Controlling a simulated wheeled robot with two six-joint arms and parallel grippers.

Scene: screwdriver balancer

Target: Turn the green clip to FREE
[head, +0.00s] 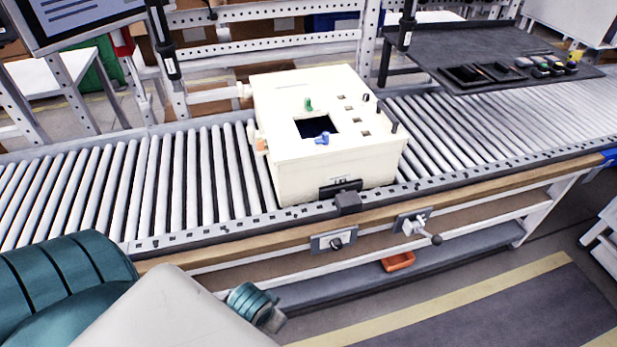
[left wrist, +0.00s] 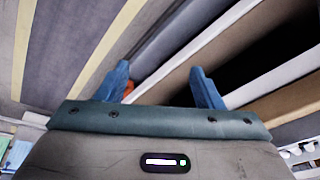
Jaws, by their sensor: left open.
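The green clip (head: 308,104) is small and stands upright on the top face of a cream box (head: 335,172), at the far edge of a dark square opening. Any lettering beside it is too small to read. A blue clip (head: 322,138) sits at the near edge of the same opening. My left gripper (left wrist: 162,85) shows in the left wrist view with its two blue fingers apart and nothing between them. In the head view my left arm is low at the front left, well away from the box; its fingers are not visible there. My right gripper is not in view.
The box sits on a roller conveyor (head: 120,195) with a wooden front rail. A dark tray with tools (head: 480,60) is at the back right. Two hanging tools (head: 165,45) (head: 406,30) are behind the box. An orange bin (head: 398,261) is below the rail.

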